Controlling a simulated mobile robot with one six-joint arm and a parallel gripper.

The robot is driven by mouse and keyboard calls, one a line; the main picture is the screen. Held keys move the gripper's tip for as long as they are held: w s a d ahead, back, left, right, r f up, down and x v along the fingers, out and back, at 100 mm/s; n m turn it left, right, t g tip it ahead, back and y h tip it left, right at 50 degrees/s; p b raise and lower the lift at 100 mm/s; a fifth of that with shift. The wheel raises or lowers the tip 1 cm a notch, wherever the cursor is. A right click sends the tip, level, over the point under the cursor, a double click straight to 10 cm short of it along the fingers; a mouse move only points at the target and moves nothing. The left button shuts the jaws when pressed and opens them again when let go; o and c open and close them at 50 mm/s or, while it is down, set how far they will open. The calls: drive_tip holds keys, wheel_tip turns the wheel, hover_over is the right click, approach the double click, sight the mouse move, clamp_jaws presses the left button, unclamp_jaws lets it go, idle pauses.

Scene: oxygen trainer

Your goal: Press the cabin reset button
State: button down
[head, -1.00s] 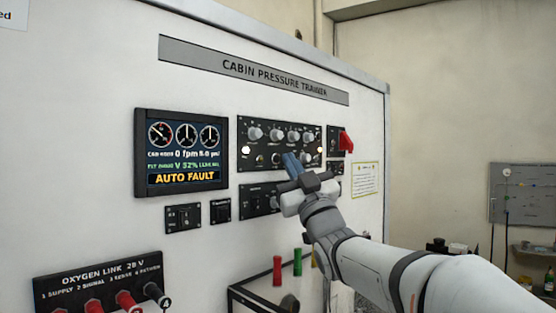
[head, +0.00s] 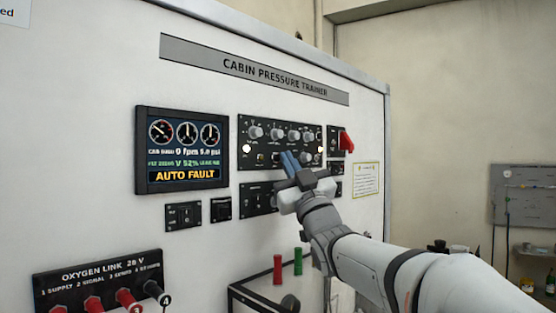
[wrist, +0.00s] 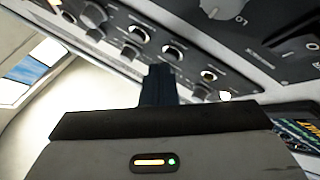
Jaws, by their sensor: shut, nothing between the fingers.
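The upper control panel (head: 243,125) is black with knobs and a row of small buttons and lamps. It sits under the "CABIN PRESSURE TRAINER" sign. The labels are too small to read, so I cannot tell which button is the cabin reset. My gripper (head: 290,161) is shut and empty, its blue fingers pointing at the panel's lower edge and hiding part of it. In the wrist view the fingers (wrist: 160,84) are together in front of the panel's row of knobs and round buttons. I cannot tell whether they touch it.
A screen (head: 182,150) reading "AUTO FAULT" is left of the panel. A red handle (head: 346,142) sticks out on the right. Smaller panels (head: 257,199) lie below. Oxygen link plugs (head: 125,297) protrude at the lower left. A cart with red and green cylinders (head: 278,269) stands below.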

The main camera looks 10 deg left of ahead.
drive_tip(key=shift+w+a+b, duration=0.3)
drive_tip(key=shift+a, duration=0.05)
idle(0.7)
drive_tip(key=shift+f, duration=0.1)
drive_tip(key=shift+s+d+b, duration=0.45)
drive_tip(key=shift+d+b, duration=0.15)
drive_tip(key=shift+b, duration=0.15)
drive_tip(key=shift+s+d+b, duration=0.7)
drive_tip(key=shift+s+d, duration=0.1)
drive_tip(key=shift+d, duration=0.2)
drive_tip(key=shift+s+d+b, duration=0.65)
drive_tip(key=shift+s+d, duration=0.15)
drive_tip(key=shift+d, duration=0.15)
